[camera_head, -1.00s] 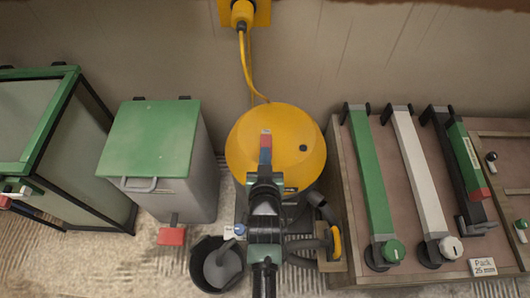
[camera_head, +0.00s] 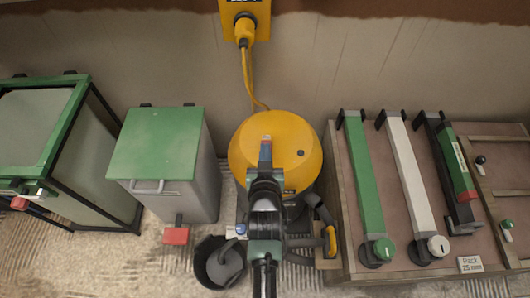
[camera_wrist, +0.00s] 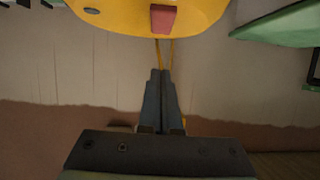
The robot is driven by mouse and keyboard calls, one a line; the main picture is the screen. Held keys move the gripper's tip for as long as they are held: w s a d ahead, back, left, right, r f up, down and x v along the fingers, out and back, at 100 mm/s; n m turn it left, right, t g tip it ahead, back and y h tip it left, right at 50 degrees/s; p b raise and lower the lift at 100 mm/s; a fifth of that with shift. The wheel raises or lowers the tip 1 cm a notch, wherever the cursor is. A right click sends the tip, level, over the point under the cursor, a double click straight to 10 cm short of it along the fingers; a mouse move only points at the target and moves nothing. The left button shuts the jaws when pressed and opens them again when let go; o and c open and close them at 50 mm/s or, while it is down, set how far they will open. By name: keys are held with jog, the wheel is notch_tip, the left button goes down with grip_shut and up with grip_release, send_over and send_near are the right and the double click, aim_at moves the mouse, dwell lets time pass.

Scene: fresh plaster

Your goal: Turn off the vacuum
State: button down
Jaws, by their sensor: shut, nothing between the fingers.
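The vacuum (camera_head: 247,165) has a yellow dome top and a dark lower body, and stands on the floor against the wall. In the wrist view its dome (camera_wrist: 125,15) is at the top edge, with a red switch-like patch (camera_wrist: 163,18) and a small dark round part (camera_wrist: 91,10). In the head view the red patch (camera_head: 266,139) shows just past my fingertips. My gripper (camera_head: 265,153) is shut and empty over the dome. Its closed fingers (camera_wrist: 160,74) point towards the red patch in the wrist view, with a visible gap. I cannot tell whether they touch anything.
A yellow cord (camera_head: 247,75) runs from a wall socket (camera_head: 261,20) to the vacuum. A green-lidded bin (camera_head: 157,142) stands left, a black bucket (camera_head: 212,277) in front. A bench (camera_head: 345,235) with green and white bars is right. A dark hose curves beside my arm.

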jog(key=s+p, duration=0.1)
jog(key=s, duration=0.8)
jog(key=shift+s+r+p, duration=0.25)
jog(key=shift+s+p, duration=0.05)
jog(key=w+r+t, duration=0.2)
jog(key=w+r, duration=0.2)
jog(key=r, duration=0.7)
jog(key=w+r+t, duration=0.2)
jog(key=w+r, duration=0.1)
jog(key=r, duration=0.8)
jog(key=w+r+t, duration=0.2)
jog(key=w+r, duration=0.2)
jog(key=r, duration=0.7)
jog(key=s+r+t+p, duration=0.1)
jog(key=s+r+t, duration=0.3)
jog(key=r, duration=0.8)
jog(key=s+r+t, duration=0.1)
jog(key=s+r, duration=0.5)
jog(key=r, duration=0.6)
jog(key=s+r+t+p, duration=0.1)
jog(key=s+r+t, duration=0.3)
jog(key=r, duration=0.7)
notch_tip(320, 180, up, 22)
jog(key=g+p, duration=0.1)
jog(key=p, duration=2.1)
jog(key=shift+s, duration=0.15)
